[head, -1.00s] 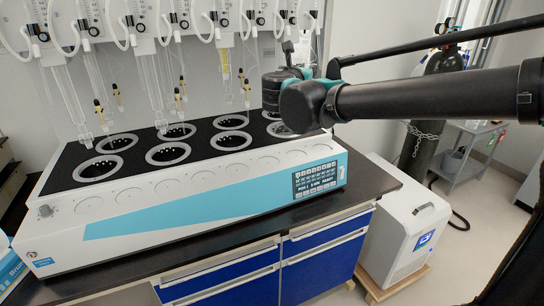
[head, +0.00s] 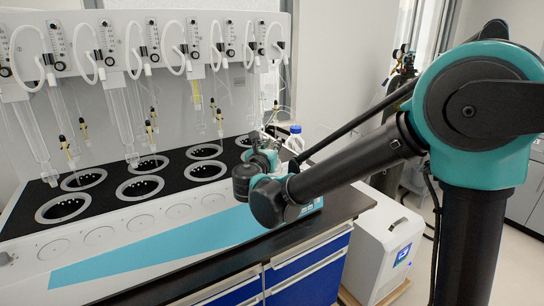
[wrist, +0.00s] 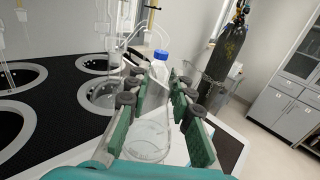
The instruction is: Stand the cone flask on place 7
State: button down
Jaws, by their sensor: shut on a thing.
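My gripper (wrist: 158,88) shows in the wrist view with its green-padded fingers on either side of a clear glass flask (wrist: 149,138), and it is shut on this flask. In the head view my gripper (head: 262,150) is above the right end of the distiller, and the flask is hidden or too small to make out. The distiller (head: 128,232) has a black top with two rows of ringed round wells. The nearest ringed well in the wrist view (wrist: 101,97) is just left of the fingers. I cannot read which well is place 7.
A blue-capped bottle (head: 295,140) stands behind my gripper, and its cap also shows above the flask in the wrist view. Glass tubes (head: 122,125) and white hoses hang over the wells. A dark gas cylinder (head: 398,85) and a white box unit (head: 382,240) stand at the right.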

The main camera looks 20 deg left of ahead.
jog(key=shift+f, duration=2.1)
jog(key=shift+f, duration=0.15)
jog(key=c, duration=1.3)
grip_release()
